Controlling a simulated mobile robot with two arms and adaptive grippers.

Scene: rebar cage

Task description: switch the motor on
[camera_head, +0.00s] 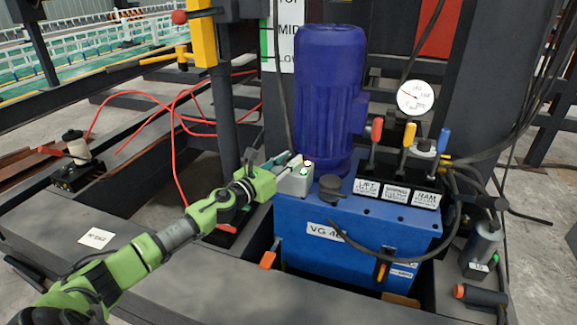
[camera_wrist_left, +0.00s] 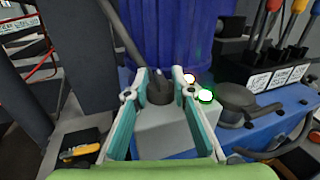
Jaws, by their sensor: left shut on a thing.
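The motor (camera_head: 330,95) is a tall blue cylinder standing on a blue power unit (camera_head: 345,235). A small grey switch box (camera_head: 296,182) sits at its left foot, with a bright green lamp (camera_wrist_left: 206,96) and a pale reddish lamp (camera_wrist_left: 190,78) on top. My left gripper (camera_head: 288,160) reaches in from the left over this box. In the left wrist view, its two fingers are on either side of a dark knob (camera_wrist_left: 159,91) on the box, shut on it. The fingers partly hide the box top. My right gripper is not in view.
Right of the motor stand several coloured-handled levers (camera_head: 405,145) and a round gauge (camera_head: 414,97). A black cap (camera_head: 332,187) is close to the box. Dark steel posts and red hoses (camera_head: 180,115) lie to the left. Cables hang at the right.

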